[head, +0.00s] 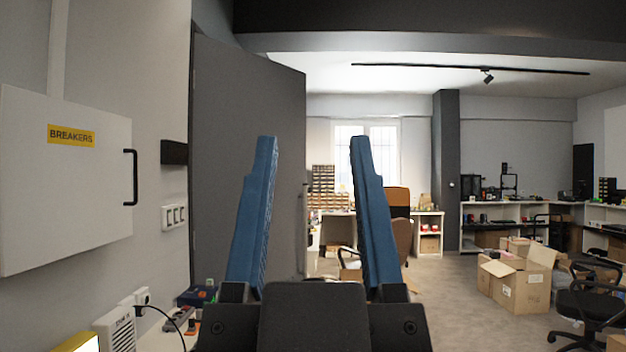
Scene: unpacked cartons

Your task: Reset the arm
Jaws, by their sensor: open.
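The dark base of the gripper fills the bottom middle of the view. The rest of the arm is not visible.
A white breaker box (65,200) with a black handle (131,178) is at left, beside a dark grey door (245,130). Open cartons (522,282) and an office chair (590,300) stand at right. Shelving (500,215) lines the back. Some grey floor (440,305) is clear.

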